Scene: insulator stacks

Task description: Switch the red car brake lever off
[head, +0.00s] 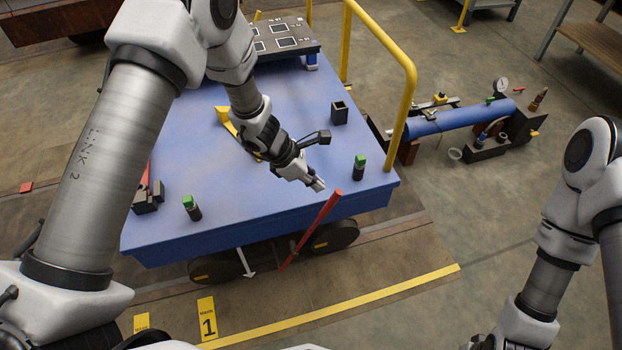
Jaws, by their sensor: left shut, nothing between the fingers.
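The red brake lever (312,230) is a long red bar at the front side of the blue car (290,130). It slants from low by the wheels up to the right, its top end standing just above the deck's front edge. My left gripper (319,185) is shut and empty, just left of the lever's top end. A small gap shows between them in the picture; I cannot tell the depth. My right arm (545,275) is at the right, and its gripper is out of view.
Two green-topped black posts (359,167) (192,207) stand on the deck. A black square socket (339,112) and a yellow rail (410,80) are at its right. A white arrow-shaped rod (245,262) hangs left of the lever. A yellow floor line (340,306) runs in front.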

